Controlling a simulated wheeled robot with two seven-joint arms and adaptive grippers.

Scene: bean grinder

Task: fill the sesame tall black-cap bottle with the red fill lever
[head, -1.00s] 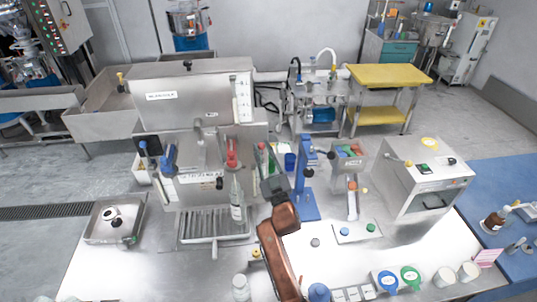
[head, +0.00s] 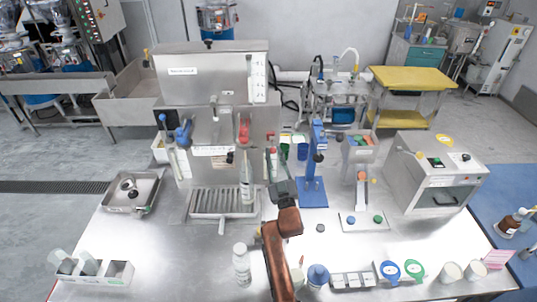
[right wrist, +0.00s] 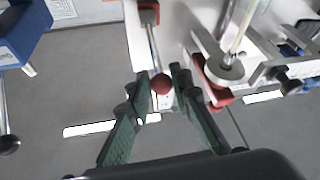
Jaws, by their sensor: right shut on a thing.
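A clear bottle (head: 246,180) stands upright over the drip grate of the steel filling machine, below a red fitting (head: 244,133). I cannot make out a cap on it. My right gripper (head: 275,166) is just right of this bottle, at the machine's front. In the right wrist view, my right gripper (right wrist: 160,88) has its green fingers on both sides of a red ball knob (right wrist: 161,83) at the end of a thin metal rod, and is shut on it. The fingers and hand hide part of the lever in the head view. My left gripper is not in view.
Another pale bottle (head: 241,266) stands at the table's front, left of my right forearm. A blue stand (head: 314,190) rises close to the right of my gripper. A grey box machine (head: 435,180) stands at right. The table's left front holds a white rack (head: 119,274).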

